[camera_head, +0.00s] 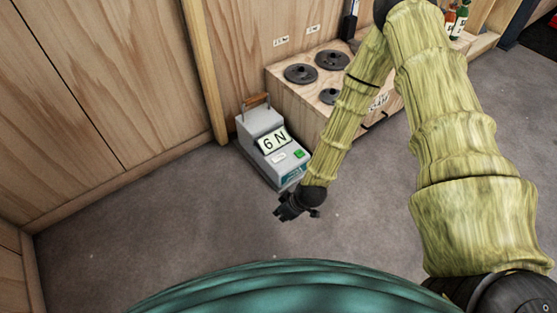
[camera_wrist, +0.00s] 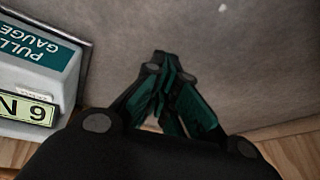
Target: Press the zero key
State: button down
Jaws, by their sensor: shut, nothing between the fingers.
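The pull gauge (camera_head: 262,125) is a grey box with a brown handle, standing on the floor by the wooden wall.
A wooden box (camera_head: 300,99) with dark round weights (camera_head: 332,60) stands right of and behind the gauge. A wooden post (camera_head: 204,70) and wall panels rise behind and left. Bottles (camera_head: 459,20) stand at the top right. The grey floor (camera_head: 130,220) left of my gripper is clear.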

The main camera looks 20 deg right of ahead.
jog(key=w+d+r+n+t+y+b, duration=0.1)
jog(key=w+r+n, duration=0.1)
jog(key=w, duration=0.5)
jog(key=w+r+n+t, duration=0.1)
jog(key=w+r+n, duration=0.1)
jog(key=w, duration=0.5)
notch_tip(320, 180, up, 6)
jog(key=n+t+b, duration=0.1)
jog(key=n+t, duration=0.2)
jog(key=n, duration=0.1)
send_over(277, 159)
jog(key=shift+f, duration=0.1)
notch_tip(277, 159, down, 6)
jog(key=b, duration=0.5)
jog(key=shift+s, duration=0.1)
jog(key=shift+f+b, duration=0.95)
jog(key=shift+f, duration=0.4)
jog(key=shift+f, duration=0.4)
